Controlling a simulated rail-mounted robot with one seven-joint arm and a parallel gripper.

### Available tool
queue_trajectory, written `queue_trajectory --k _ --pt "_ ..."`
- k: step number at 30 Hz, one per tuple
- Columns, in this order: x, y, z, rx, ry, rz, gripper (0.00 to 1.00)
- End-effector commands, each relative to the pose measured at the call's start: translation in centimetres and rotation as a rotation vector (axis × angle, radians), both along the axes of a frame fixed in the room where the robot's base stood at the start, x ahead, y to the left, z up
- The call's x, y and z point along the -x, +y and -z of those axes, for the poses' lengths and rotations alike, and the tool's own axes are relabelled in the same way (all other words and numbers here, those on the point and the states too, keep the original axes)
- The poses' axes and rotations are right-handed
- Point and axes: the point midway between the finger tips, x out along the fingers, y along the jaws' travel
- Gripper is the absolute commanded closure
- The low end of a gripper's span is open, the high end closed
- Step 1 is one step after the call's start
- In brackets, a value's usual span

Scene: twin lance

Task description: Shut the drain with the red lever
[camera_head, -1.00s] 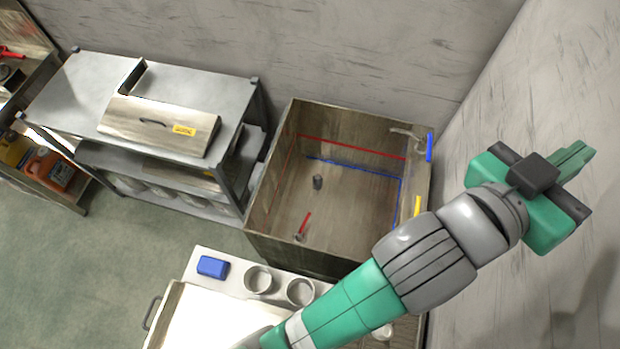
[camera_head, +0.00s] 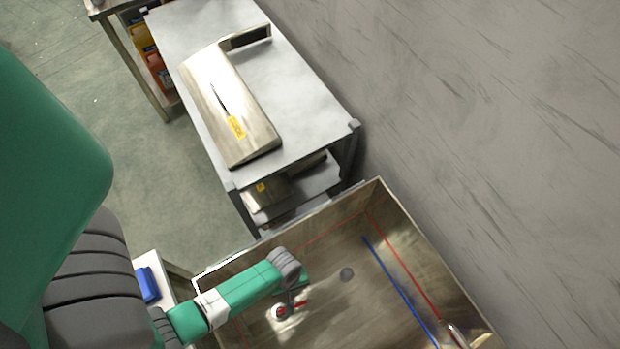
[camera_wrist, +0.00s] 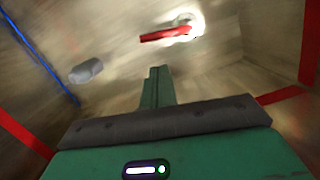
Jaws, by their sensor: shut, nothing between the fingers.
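The red lever (camera_head: 301,303) is on the floor of the deep metal sink, joined to a pale round fitting (camera_head: 281,312). In the wrist view the red lever (camera_wrist: 165,35) lies roughly level across the top, its right end at the bright fitting (camera_wrist: 190,27).
The sink walls (camera_head: 425,245) surround my gripper, with red and blue lines marked inside. A steel table (camera_head: 310,110) with a lidded metal box (camera_head: 225,105) stands beside the sink. A blue block (camera_head: 147,284) sits on a white counter at lower left.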

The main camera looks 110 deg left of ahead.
Motion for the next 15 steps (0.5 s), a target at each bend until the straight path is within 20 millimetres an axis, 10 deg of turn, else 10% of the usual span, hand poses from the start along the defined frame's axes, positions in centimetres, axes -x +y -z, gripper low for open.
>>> queue_trajectory --k 15 --pt "-1.1 -0.7 7.7 -0.004 -0.002 0.007 1.00"
